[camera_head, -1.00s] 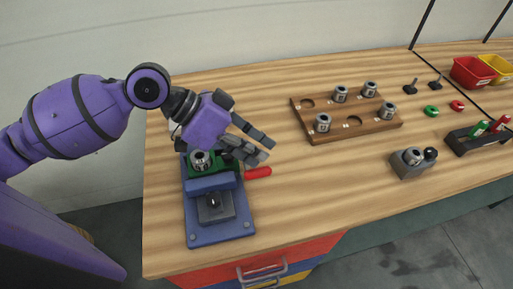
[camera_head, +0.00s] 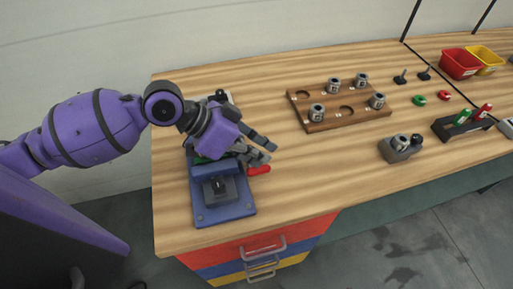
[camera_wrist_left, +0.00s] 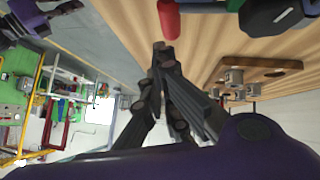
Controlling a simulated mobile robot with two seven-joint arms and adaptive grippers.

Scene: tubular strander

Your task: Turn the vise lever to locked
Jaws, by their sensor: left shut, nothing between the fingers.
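The blue vise (camera_head: 222,208) stands at the left front of the workbench. Its red lever handle (camera_head: 259,169) sticks out to the right, just below my left gripper's fingertips in the head view.
A wooden rack (camera_head: 346,122) with several metal parts lies to the right. A grey block (camera_head: 398,149) sits farther right. Red (camera_head: 460,64) and yellow (camera_head: 487,58) bins stand at the far right. The bench between vise and rack is clear.

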